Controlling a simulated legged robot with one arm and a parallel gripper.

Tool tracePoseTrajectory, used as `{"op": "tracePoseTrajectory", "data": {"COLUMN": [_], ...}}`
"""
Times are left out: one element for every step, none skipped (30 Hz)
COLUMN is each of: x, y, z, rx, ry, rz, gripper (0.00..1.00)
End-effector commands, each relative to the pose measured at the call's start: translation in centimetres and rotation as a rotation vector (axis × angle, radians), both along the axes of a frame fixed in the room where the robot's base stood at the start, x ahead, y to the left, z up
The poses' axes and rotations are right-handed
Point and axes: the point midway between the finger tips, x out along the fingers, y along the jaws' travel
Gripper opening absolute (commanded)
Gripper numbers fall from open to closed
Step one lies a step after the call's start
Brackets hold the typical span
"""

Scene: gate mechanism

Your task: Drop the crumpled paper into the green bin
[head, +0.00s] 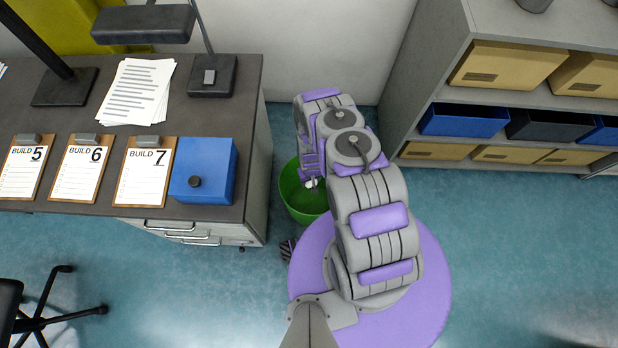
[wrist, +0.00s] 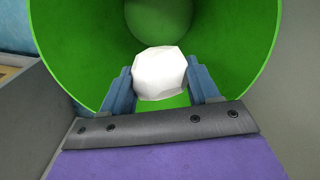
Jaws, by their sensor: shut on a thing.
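The crumpled paper (wrist: 160,73) is a white faceted ball in the wrist view, held between the two blue-grey fingers of my gripper (wrist: 161,84). My gripper is shut on it. The green bin (wrist: 235,50) fills the picture behind the paper, and its open mouth surrounds the paper and fingers in that view. In the head view the green bin (head: 302,204) stands on the floor between the desk and my arm. My arm reaches over the bin there and hides part of it. The paper shows only as a small pale bit, if at all, in the head view.
A grey desk (head: 70,110) with clipboards, a blue box (head: 205,170), papers and a lamp stands left of the bin. A grey shelf (head: 425,60) with cardboard and blue boxes stands to the right. Open teal floor (head: 510,240) lies at the right.

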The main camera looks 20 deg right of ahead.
Motion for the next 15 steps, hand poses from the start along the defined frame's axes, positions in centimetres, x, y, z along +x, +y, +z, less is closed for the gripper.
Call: {"op": "tracePoseTrajectory", "data": {"x": [0.0, 0.0, 0.1, 0.1, 0.0, 0.0, 0.0, 0.0, 0.0, 0.0, 0.0, 0.0, 0.0, 0.0, 0.0], "y": [-0.2, -0.2, -0.2, -0.2, -0.1, 0.0, 0.0, 0.1, 0.2, 0.3, 0.4, 0.5, 0.5, 0.5, 0.4], "z": [-0.8, -1.1, -1.4, -1.6, -1.8, -2.0, -2.2, -2.3, -2.4, -2.4, -2.4, -2.4, -2.4, -2.4, -2.4], "rx": [0.002, 0.003, 0.002, 0.001, 0.0, -0.003, -0.006, -0.008, -0.01, -0.012, -0.013, -0.014, -0.015, -0.015, -0.014], "ry": [-0.001, -0.001, -0.002, -0.001, -0.001, 0.0, 0.0, -0.001, 0.0, 0.0, 0.0, 0.0, 0.0, 0.0, 0.0], "rz": [-0.003, -0.003, -0.002, -0.002, -0.002, -0.002, -0.002, -0.001, -0.001, -0.001, -0.001, 0.0, 0.0, 0.0, 0.0], "gripper": [0.28, 0.28, 0.28, 0.28, 0.28, 0.28, 0.28, 0.28, 0.28, 0.28, 0.28, 0.28, 0.28, 0.28, 0.28]}}
